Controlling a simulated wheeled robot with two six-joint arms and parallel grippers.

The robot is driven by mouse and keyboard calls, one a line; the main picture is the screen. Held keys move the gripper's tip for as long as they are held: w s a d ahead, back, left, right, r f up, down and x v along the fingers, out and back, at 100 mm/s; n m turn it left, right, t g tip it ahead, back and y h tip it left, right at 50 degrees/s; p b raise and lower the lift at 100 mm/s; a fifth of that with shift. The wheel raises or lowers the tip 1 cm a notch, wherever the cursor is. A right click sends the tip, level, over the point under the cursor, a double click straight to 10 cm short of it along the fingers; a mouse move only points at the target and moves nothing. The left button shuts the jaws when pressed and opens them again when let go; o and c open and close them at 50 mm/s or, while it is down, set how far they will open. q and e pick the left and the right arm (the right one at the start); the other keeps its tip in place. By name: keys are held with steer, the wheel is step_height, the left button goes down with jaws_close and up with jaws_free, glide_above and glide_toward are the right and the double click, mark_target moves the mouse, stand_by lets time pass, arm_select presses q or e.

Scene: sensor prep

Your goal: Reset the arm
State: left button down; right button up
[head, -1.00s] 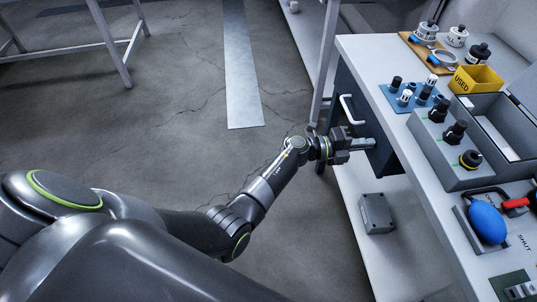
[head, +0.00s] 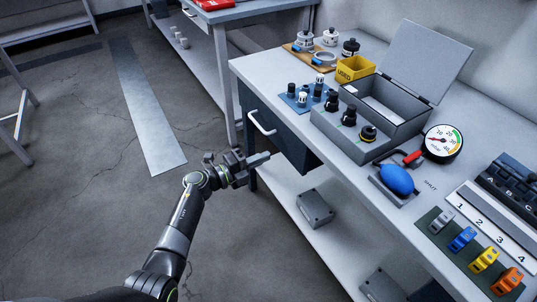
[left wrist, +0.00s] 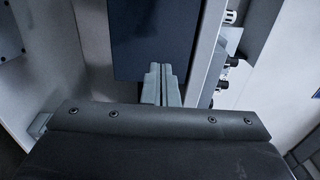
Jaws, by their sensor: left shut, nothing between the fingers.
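My left gripper (head: 262,158) is shut and empty. It is in front of the dark drawer (head: 283,138) under the white bench, just below the drawer's pale handle (head: 262,122). In the left wrist view its two fingers (left wrist: 160,80) lie together and point toward the dark drawer front (left wrist: 150,40). I cannot tell whether the fingertips touch the drawer. My right gripper is not in view.
The white bench (head: 395,205) holds an open grey box (head: 375,130), a yellow USED bin (head: 355,68), a blue bulb (head: 397,179), a gauge (head: 442,143) and several coloured clips. A grey box (head: 315,208) sits on the lower shelf.

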arm_select(q)
steer(key=v, duration=0.6)
steer(key=shift+a+f, duration=0.25)
steer(key=shift+a, duration=0.15)
steer(key=shift+w, duration=0.1)
